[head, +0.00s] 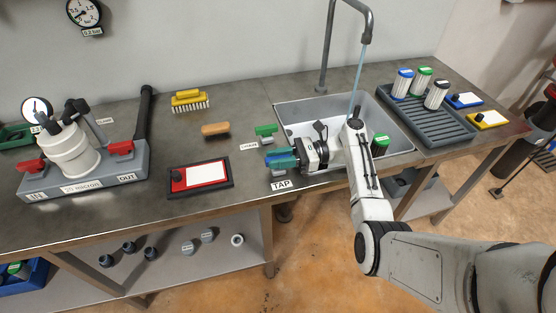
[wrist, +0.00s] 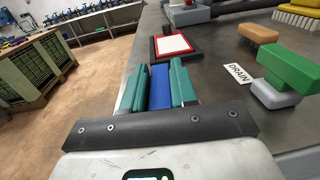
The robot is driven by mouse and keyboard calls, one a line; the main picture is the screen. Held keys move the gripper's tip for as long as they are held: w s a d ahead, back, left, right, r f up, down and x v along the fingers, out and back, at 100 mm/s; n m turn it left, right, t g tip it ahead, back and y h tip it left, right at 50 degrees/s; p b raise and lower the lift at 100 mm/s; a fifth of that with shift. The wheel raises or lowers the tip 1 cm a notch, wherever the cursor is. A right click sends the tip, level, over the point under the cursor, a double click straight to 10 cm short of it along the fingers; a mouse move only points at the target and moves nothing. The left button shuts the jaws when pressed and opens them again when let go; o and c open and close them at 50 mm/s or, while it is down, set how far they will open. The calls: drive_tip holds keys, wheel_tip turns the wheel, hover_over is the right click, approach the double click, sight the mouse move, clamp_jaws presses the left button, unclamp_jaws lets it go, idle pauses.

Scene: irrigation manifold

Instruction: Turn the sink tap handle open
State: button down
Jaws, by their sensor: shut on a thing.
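The blue tap handle (wrist: 160,88) shows in the wrist view between my gripper's (wrist: 160,84) two teal fingers, which are shut on it. In the head view my gripper (head: 279,157) is at the sink's front left corner, just above the TAP label (head: 281,185), and covers much of the handle. The sink (head: 400,144) has a tall grey spout (head: 328,50) behind it. A pale blue water stream (head: 357,82) runs down from the spout into the basin.
A green drain handle (wrist: 288,66) stands close to my gripper. A red-framed card (head: 200,176) and brown brush (head: 215,129) lie to the left. A filter housing (head: 70,153) stands farther left. A rack (head: 440,128) with cartridges is right of the sink.

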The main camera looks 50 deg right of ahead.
drive_tip(key=shift+n+g+y, duration=0.4)
drive_tip(key=shift+n+g, duration=0.1)
drive_tip(key=shift+g, duration=0.1)
drive_tip(key=c, duration=1)
unclamp_jaws()
drive_tip(key=b+v, duration=0.1)
drive_tip(key=v, duration=0.9)
drive_tip(key=shift+s+d+f+b, duration=0.1)
drive_tip(key=shift+s+d+b, duration=0.1)
drive_tip(key=shift+d+b, duration=0.15)
